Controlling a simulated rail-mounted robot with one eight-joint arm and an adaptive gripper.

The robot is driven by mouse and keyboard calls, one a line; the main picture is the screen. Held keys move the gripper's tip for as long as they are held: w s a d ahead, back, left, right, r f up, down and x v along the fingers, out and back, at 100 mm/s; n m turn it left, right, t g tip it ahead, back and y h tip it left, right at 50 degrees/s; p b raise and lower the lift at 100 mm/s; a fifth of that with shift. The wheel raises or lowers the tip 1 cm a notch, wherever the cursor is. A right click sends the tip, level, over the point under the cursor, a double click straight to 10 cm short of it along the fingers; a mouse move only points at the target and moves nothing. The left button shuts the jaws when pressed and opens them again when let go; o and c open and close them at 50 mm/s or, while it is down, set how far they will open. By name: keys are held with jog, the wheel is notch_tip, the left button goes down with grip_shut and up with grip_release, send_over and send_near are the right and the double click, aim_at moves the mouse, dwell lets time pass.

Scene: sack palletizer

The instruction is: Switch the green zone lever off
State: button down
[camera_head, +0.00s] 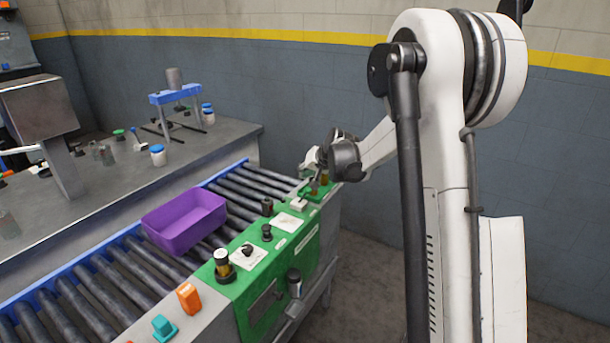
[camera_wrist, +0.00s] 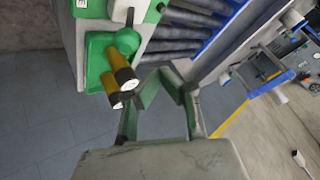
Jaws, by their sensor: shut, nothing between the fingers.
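A lever with a round green hub, yellow handles and black ends with pale tips (camera_wrist: 118,75) is on a green base plate (camera_wrist: 97,47) at the upper left of the wrist view. In the head view, its green base (camera_head: 318,191) is at the far end of the green control panel (camera_head: 262,262), partly hidden by my gripper. My gripper (camera_head: 312,165) is at that far end, close to the lever. In the wrist view my gripper (camera_wrist: 161,80) is shut and empty, with its fingers just right of the handle ends. I cannot tell whether they touch.
A purple bin (camera_head: 184,221) sits on the roller conveyor (camera_head: 125,273) to the left. The floor right of the panel is clear.

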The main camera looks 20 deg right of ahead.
jog(key=s+d+r, duration=0.4)
jog(key=s+r, duration=0.1)
jog(key=r, duration=0.1)
jog(key=shift+s+p, duration=0.35)
jog(key=shift+p, duration=0.1)
jog(key=shift+r, duration=0.2)
dwell(0.3)
jog(key=s+a+r+n, duration=0.1)
jog(key=s+a+r, duration=0.2)
jog(key=s+a, duration=0.25)
jog(key=s+a+r+n+g, duration=0.1)
jog(key=s+a+r, duration=0.1)
jog(key=s+a, duration=0.4)
jog(key=s+a+r+n, duration=0.1)
jog(key=s+a+r, duration=0.25)
jog(key=s, duration=0.45)
jog(key=s+a+f+n+h, duration=0.1)
jog(key=s+a+f, duration=0.1)
jog(key=s, duration=0.7)
jog(key=s+a+f+n, duration=0.1)
jog(key=s+a, duration=0.3)
jog(key=s, duration=0.6)
jog(key=shift+f+g+h, duration=0.3)
jog(key=shift+f+h, duration=0.1)
jog(key=shift+f, duration=0.35)
